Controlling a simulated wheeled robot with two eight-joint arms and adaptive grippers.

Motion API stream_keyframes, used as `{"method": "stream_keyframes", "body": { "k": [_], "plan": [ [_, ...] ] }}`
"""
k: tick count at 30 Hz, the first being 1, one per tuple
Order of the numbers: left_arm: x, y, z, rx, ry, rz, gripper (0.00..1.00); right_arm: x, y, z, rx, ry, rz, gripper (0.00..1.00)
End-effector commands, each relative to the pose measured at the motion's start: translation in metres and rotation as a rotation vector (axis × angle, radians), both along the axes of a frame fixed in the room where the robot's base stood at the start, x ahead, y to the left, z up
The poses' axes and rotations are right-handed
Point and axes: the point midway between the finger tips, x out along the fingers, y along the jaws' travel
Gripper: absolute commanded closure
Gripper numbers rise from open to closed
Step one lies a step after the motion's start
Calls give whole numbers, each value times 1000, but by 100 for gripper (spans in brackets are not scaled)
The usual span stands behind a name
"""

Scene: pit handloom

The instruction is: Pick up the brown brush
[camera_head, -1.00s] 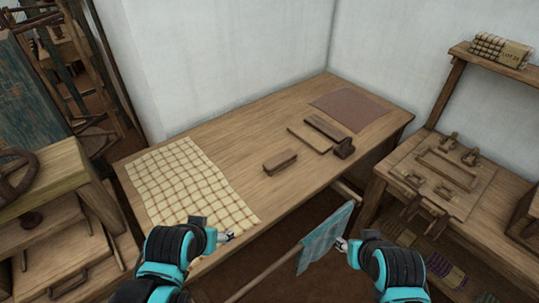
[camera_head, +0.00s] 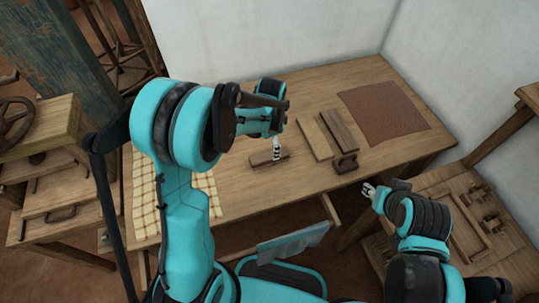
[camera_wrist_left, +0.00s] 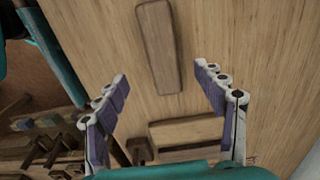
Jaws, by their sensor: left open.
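The brown brush (camera_head: 258,161), a small wooden block, lies on the table, partly hidden by my left gripper (camera_head: 277,151). In the left wrist view the brush (camera_wrist_left: 158,45) is a long block pointing up the picture. My left gripper (camera_wrist_left: 161,76) is open and empty there. Its fingers spread to either side of the brush's near end, apart from it. My right gripper (camera_head: 369,190) hangs by the table's front edge, away from the brush; its finger gap is too small to judge.
A pale board (camera_head: 314,138), a darker wooden bar (camera_head: 340,130) and a small dark block (camera_head: 345,163) lie right of the brush. A brown mat (camera_head: 385,108) lies farther right. A checked cloth (camera_head: 145,195) is at left.

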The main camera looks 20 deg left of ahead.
Motion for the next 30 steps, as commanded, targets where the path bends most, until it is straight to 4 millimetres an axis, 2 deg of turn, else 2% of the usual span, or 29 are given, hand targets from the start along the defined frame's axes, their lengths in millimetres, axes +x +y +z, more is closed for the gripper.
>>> {"method": "stream_keyframes", "body": {
  "k": [4,11,18,25,26,30],
  "plan": [
    [1,0,-19,1,4,-7,30,0,0,-7,0,0,0,60],
    [1,3,-42,1,3,-5,30,0,0,-17,0,0,0,60],
    [2,7,-77,0,2,-4,30,0,0,-33,0,0,0,60],
    [2,7,-77,0,2,-4,30,0,0,-32,0,0,0,60],
    [2,7,-77,0,2,-4,35,0,0,-32,0,0,0,60],
    [2,6,-77,0,2,-4,72,0,0,-32,0,0,0,60]
  ]
}}
